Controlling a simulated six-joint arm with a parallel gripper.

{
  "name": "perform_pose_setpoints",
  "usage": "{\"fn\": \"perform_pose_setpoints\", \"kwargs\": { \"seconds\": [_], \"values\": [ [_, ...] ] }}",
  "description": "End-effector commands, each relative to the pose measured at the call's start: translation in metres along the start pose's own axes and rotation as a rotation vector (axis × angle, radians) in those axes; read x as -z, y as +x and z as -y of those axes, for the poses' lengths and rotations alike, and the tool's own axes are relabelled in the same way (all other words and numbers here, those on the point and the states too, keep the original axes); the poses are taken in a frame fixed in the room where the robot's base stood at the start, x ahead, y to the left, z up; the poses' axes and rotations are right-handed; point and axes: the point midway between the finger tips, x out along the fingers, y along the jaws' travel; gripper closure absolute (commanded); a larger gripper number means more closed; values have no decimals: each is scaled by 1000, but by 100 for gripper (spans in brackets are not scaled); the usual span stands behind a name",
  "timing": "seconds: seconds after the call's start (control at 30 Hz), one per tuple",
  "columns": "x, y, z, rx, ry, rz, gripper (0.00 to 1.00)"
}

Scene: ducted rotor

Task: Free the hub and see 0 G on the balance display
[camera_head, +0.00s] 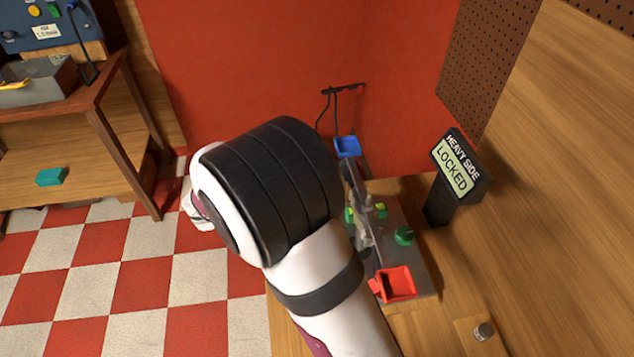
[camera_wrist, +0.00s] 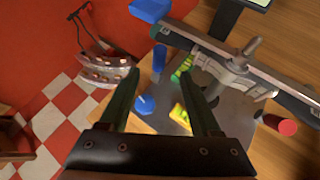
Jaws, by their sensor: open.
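The balance display (camera_head: 455,167) reads "HEAVY SIDE LOCKED" in the head view. The rotor beam runs from a blue tray (camera_head: 346,147) at the far end to a red tray (camera_head: 397,284) at the near end. In the wrist view, the hub (camera_wrist: 238,62) stands at the beam's middle, and the blue tray (camera_wrist: 150,10) is at upper left. A green knob (camera_head: 404,236) sits on the grey base. The wrist view shows a blue round knob (camera_wrist: 145,104) and a yellow block (camera_wrist: 180,115). My gripper (camera_wrist: 158,76) is open and empty above the base; my arm hides it in the head view.
A curved rack (camera_wrist: 106,72) with several small pieces is left of the base. Dark cables hang from a bracket (camera_head: 343,89) on the red wall. A side table (camera_head: 100,85) stands left.

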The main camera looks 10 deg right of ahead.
Motion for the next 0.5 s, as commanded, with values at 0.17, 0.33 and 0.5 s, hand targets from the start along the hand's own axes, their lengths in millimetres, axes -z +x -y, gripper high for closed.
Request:
{"fn": "perform_pose_setpoints", "kwargs": {
  "seconds": [0.17, 0.33, 0.5],
  "values": [
    [0, 0, 0, 0, 0, 0, 36],
    [-3, -3, -24, 66, 41, 34, 65],
    [15, -21, -58, 267, 124, 15, 95]
  ]
}}
